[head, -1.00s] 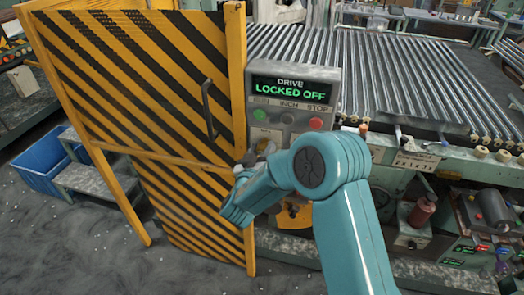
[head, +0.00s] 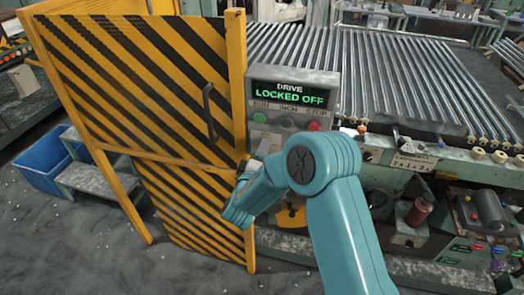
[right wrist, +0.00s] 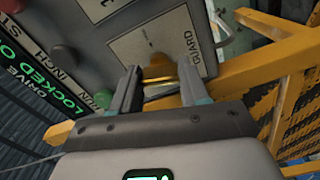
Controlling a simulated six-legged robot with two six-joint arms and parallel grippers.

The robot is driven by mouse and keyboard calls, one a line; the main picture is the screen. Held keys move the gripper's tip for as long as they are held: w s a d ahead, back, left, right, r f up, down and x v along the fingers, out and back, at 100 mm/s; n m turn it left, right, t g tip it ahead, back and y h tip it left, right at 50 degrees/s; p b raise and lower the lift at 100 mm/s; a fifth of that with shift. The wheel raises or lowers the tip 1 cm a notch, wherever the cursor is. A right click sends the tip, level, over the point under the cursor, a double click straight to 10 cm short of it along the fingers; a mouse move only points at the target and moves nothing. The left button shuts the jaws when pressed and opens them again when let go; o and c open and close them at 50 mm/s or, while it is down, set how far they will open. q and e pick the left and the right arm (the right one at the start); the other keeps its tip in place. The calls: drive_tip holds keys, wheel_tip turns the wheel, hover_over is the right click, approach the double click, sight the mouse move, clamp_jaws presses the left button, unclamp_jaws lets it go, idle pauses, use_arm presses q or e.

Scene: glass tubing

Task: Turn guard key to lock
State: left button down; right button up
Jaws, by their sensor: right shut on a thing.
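The control box (head: 292,76) stands beside the striped guard gate, with its display (head: 290,93) reading "DRIVE LOCKED OFF" in green. In the right wrist view the plate marked GUARD (right wrist: 190,38) is on the box face. A brass-coloured guard key (right wrist: 160,74) shows between the fingers of my right gripper (right wrist: 160,84), at the plate's lower edge. The gripper is shut on it. The key's exact angle is hard to tell. In the head view my own forearm hides the key and most of the gripper. My left gripper is not in view.
The yellow-and-black gate (head: 150,110) with a dark handle (head: 209,112) is just left of the box. A green button (head: 259,118) and a red button (head: 314,126) sit under the display. A roller conveyor (head: 390,80) lies behind. A blue bin (head: 40,165) is at left.

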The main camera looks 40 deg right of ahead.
drive_tip(key=shift+a+n+p, duration=0.1)
drive_tip(key=shift+n+p, duration=0.3)
drive_tip(key=shift+n, duration=0.9)
drive_tip(key=shift+f+n, duration=0.1)
drive_tip(key=shift+n, duration=0.2)
drive_tip(key=o, duration=1.1)
drive_tip(key=shift+c, duration=0.2)
drive_tip(key=b+v, duration=0.4)
drive_tip(key=v, duration=1.2)
drive_tip(key=shift+s, duration=0.25)
drive_tip(key=shift+a, duration=0.1)
